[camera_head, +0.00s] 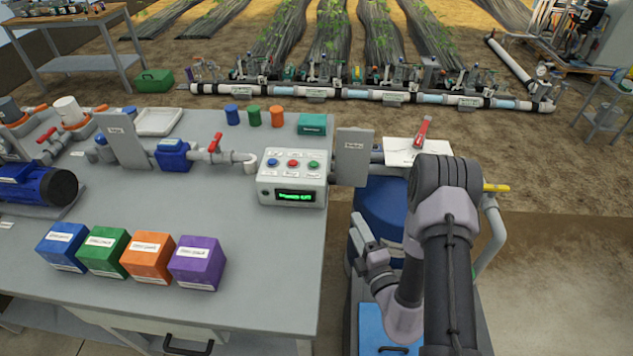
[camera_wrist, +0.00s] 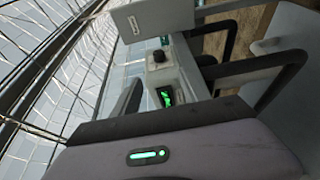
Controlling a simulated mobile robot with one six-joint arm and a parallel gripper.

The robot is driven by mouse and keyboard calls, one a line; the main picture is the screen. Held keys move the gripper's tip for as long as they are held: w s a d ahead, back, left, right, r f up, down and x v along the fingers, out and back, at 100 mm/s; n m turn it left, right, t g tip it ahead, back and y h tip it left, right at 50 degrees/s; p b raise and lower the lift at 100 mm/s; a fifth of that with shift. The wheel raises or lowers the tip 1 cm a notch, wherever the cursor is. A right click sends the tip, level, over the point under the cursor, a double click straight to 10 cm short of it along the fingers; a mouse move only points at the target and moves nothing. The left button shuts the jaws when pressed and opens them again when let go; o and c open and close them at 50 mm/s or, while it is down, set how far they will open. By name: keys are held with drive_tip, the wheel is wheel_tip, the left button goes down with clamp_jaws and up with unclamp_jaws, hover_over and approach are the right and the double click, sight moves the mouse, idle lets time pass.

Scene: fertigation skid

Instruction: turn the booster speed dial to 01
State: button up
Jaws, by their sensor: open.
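A black dial knob (camera_wrist: 160,56) sits on a pale control box in the wrist view, beside a small display (camera_wrist: 165,97) with green digits too small and tilted to read. My gripper (camera_wrist: 170,78) is open, with its dark fingers at the left and right of the wrist view. The knob is beyond the fingers and apart from them, with nothing held. In the head view, I cannot make out the knob or my fingertips; my arm fills the right of the bench end.
A control box (camera_head: 292,178) with blue, red and green buttons and a green display stands at the bench's right end. Pipes and a grey plate (camera_head: 352,157) are beside it. Coloured boxes, including a purple one (camera_head: 198,262), stand along the bench front.

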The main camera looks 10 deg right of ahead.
sight(335, 183)
drive_tip(key=w+a+b, duration=0.1)
drive_tip(key=w, duration=0.4)
drive_tip(key=w+a+b, duration=0.1)
drive_tip(key=w, duration=0.5)
drive_tip(key=w+a+b, duration=0.1)
drive_tip(key=w, duration=0.4)
drive_tip(key=shift+w+r, duration=0.15)
drive_tip(key=shift+w, duration=0.1)
clamp_jaws()
